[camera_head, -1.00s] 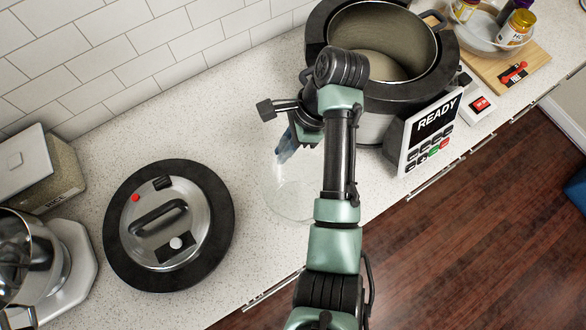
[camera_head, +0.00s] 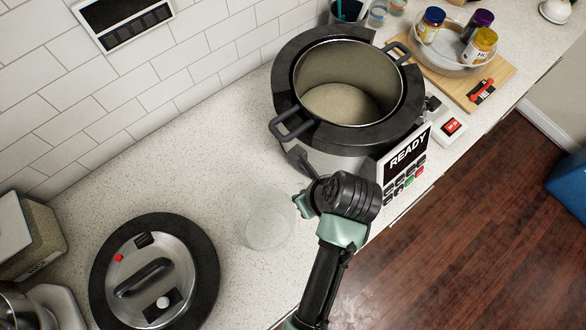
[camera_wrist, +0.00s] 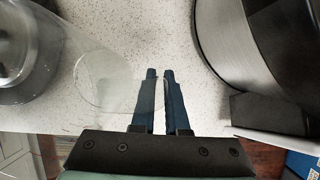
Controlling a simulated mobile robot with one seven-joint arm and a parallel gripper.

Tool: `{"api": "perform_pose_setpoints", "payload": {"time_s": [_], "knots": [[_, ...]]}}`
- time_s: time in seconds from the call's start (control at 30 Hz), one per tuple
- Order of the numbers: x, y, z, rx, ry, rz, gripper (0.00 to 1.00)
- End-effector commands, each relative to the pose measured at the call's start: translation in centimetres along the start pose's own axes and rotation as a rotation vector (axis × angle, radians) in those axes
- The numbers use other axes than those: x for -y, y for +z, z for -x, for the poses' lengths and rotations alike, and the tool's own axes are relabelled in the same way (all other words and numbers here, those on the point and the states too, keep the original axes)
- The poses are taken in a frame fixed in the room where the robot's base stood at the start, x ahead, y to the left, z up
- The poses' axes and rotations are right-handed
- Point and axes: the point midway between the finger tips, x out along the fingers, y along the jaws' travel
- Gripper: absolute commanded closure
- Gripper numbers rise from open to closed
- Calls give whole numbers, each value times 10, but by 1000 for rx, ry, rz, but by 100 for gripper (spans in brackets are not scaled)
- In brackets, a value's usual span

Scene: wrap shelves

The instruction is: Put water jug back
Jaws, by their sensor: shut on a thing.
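The water jug (camera_head: 268,218) is clear glass and faint against the speckled counter, between the round lid and the big cooker. In the wrist view its clear body is on the left, and a clear curved part (camera_wrist: 108,80), seemingly the handle, reaches to my fingers. My gripper (camera_wrist: 159,72) has its two dark blue fingers nearly together, shut on that part. I cannot tell whether the jug's base touches the counter.
The large open cooker (camera_head: 345,140) stands close behind my wrist, with its READY panel (camera_head: 405,160) at the right. The round lid (camera_head: 154,272) lies at lower left. A wooden board (camera_head: 488,92) with a bowl of jars is at the back right. Counter is bare along the tiled wall.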

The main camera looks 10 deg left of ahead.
Motion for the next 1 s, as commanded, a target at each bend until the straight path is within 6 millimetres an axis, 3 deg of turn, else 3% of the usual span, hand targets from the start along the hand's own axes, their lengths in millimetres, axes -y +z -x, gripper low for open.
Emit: {"api": "perform_pose_setpoints", "payload": {"time_s": [0.1,0.53,1.0], "knots": [[0,-9,-19,-3,5,-1,100],[2,-28,-65,-1,4,2,100],[2,-31,-75,1,2,2,100]]}}
